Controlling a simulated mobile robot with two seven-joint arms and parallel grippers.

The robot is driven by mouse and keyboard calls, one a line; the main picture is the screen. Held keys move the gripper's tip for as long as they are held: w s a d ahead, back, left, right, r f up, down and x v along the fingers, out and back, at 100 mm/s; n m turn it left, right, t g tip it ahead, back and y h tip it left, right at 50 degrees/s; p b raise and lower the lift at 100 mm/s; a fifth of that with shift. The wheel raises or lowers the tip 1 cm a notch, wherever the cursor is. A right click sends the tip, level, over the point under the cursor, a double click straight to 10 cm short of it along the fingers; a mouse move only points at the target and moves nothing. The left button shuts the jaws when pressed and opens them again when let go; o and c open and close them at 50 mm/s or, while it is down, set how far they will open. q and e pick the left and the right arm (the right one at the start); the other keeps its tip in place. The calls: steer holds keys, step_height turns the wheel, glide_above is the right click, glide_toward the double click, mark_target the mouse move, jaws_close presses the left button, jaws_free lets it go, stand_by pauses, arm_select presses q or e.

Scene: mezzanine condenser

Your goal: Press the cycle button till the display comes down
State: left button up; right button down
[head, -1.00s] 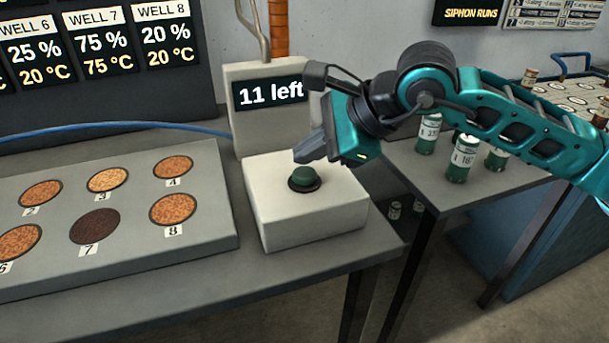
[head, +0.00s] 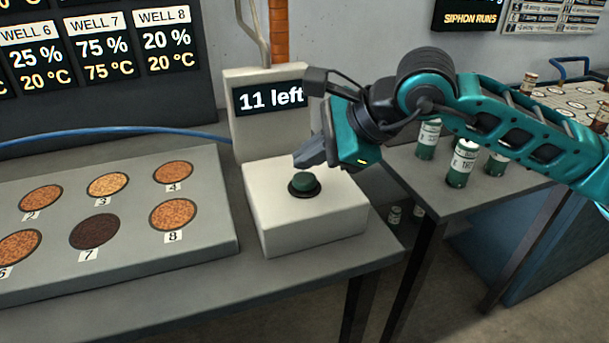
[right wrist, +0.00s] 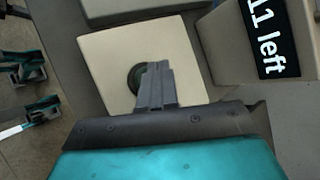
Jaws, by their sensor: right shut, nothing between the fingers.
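The cycle button (head: 306,183) is a round dark green cap in a black ring on top of a white box (head: 310,233). The display (head: 270,95) behind it reads "11 left"; it also shows in the right wrist view (right wrist: 265,38). My right gripper (head: 302,158) is shut and empty, its fingertips just above the button in the head view. In the right wrist view the shut fingers (right wrist: 152,72) cover part of the button (right wrist: 136,80). I cannot tell whether they touch it.
A grey panel (head: 130,247) with numbered round wells lies left of the box. A dark board (head: 100,92) shows well readings. Several green bottles (head: 461,162) stand on a side table (head: 425,186) at the right, under my arm. A blue hose (head: 110,128) runs behind.

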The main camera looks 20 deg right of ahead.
steer(key=shift+f, duration=0.1)
stand_by(0.7)
steer(key=shift+f+b, duration=0.4)
steer(key=shift+b, duration=0.3)
steer(key=shift+f, duration=0.1)
steer(key=shift+f+b, duration=0.45)
steer(key=shift+b, duration=0.25)
stand_by(0.4)
stand_by(0.4)
steer(key=shift+r+p, duration=0.55)
steer(key=shift+r, duration=0.45)
